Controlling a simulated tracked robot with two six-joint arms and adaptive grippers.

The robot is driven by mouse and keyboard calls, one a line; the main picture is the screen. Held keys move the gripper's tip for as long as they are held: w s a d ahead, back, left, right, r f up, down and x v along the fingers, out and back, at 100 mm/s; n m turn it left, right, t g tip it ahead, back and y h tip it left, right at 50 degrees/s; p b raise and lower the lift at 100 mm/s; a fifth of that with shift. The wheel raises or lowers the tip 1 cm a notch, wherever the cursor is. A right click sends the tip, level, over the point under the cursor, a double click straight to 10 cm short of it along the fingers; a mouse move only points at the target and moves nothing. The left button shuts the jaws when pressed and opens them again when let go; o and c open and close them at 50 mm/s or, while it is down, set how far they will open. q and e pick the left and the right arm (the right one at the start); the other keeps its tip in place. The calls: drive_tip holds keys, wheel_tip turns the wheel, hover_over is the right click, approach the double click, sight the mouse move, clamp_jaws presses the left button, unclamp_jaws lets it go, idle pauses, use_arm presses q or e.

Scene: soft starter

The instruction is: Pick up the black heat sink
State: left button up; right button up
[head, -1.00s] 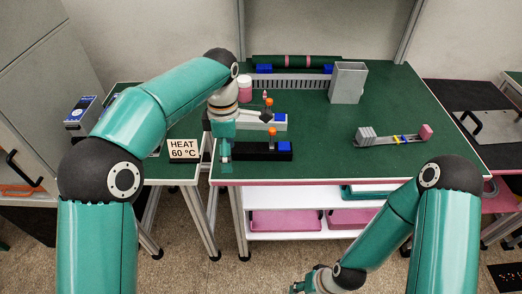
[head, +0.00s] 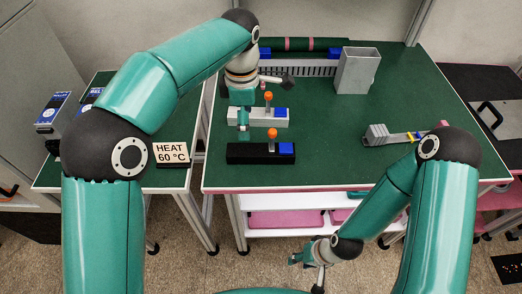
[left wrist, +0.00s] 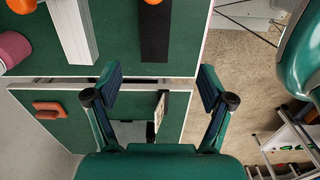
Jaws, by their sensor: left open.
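The black heat sink (head: 240,154) is a long black block near the front left edge of the green table, with an orange knob and a blue end. In the left wrist view, part of the black block (left wrist: 155,35) shows beyond the fingertips. A similar grey block (head: 250,116) lies behind it, and its bar (left wrist: 72,30) also shows in the left wrist view. My left gripper (left wrist: 158,78) is open and empty, apart from the black block; in the head view, its finger (head: 243,122) overlaps the grey block. My right gripper (head: 306,258) hangs low before the table; its jaws are unclear.
A HEAT 60 °C sign (head: 172,152) stands on the side table, left across a gap. A grey open box (head: 357,70) stands at the back right. A grey part with yellow and blue pieces (head: 378,135) lies at right, partly behind my right arm. The table middle is clear.

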sight(247, 149)
use_arm(q)
wheel_tip(247, 149, down, 8)
drive_tip(key=shift+w+a+f, duration=0.1)
drive_tip(key=shift+f, duration=0.15)
drive_tip(key=f, duration=0.1)
drive_tip(key=f+p, duration=0.1)
drive_tip(key=f, duration=0.2)
drive_tip(key=shift+w+f, duration=0.2)
drive_tip(key=shift+w, duration=0.2)
drive_tip(key=shift+f+p, duration=0.3)
drive_tip(key=shift+f, duration=0.15)
drive_tip(key=c, duration=1.5)
drive_tip(key=shift+r, duration=0.1)
